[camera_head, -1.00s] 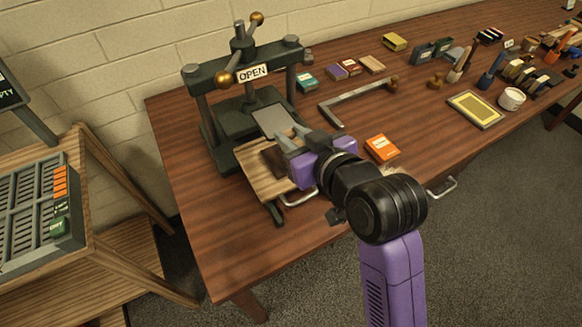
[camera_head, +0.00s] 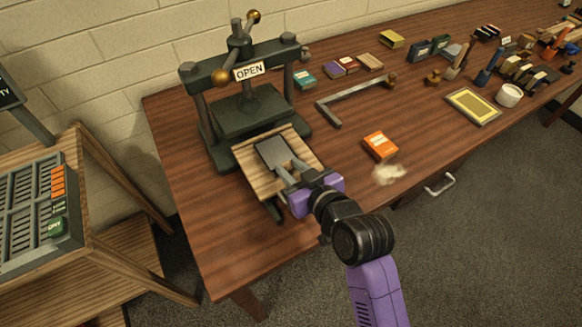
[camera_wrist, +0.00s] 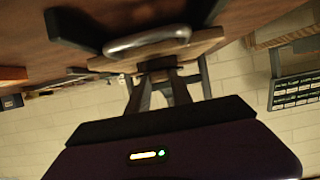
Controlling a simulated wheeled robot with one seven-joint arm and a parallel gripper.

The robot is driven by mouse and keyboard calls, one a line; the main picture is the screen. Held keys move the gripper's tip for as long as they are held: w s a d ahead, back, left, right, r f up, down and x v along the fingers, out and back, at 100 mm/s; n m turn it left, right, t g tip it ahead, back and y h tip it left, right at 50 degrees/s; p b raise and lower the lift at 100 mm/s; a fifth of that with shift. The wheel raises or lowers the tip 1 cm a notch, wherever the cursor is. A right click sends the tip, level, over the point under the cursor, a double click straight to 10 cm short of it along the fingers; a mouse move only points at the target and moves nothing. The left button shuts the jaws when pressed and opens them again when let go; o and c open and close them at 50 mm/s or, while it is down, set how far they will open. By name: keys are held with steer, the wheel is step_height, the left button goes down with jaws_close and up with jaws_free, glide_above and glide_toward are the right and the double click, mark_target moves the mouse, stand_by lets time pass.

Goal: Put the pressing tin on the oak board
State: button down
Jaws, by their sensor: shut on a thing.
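The pressing tin, a flat dark-grey plate (camera_head: 272,151), is over the middle of the oak board (camera_head: 254,184), with bare wood showing around it. It lies on the board or just above it; I cannot tell which. My gripper (camera_head: 287,170) is shut on the tin's near edge, reaching in from the front right. The oak board juts out in front of the dark green press. In the wrist view my gripper's fingers (camera_wrist: 160,85) point at the board's edge (camera_wrist: 208,38); the tin cannot be made out there.
The press (camera_head: 245,110) stands behind the board, with a sign reading OPEN. An orange box (camera_head: 380,146) and a pale crumpled cloth (camera_head: 388,174) lie to the right. A metal bar frame (camera_head: 345,97) lies behind them. A wooden rack (camera_head: 95,225) stands left of the table.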

steer(key=shift+f, duration=0.15)
steer(key=c, duration=1.1)
jaws_free()
steer(key=shift+c, duration=0.2)
steer(key=shift+s+r, duration=0.1)
steer(key=shift+r, duration=0.1)
steer(key=b+v, duration=0.1)
steer(key=v, duration=1)
steer(key=shift+s+d, duration=0.25)
steer(key=shift+s, duration=0.05)
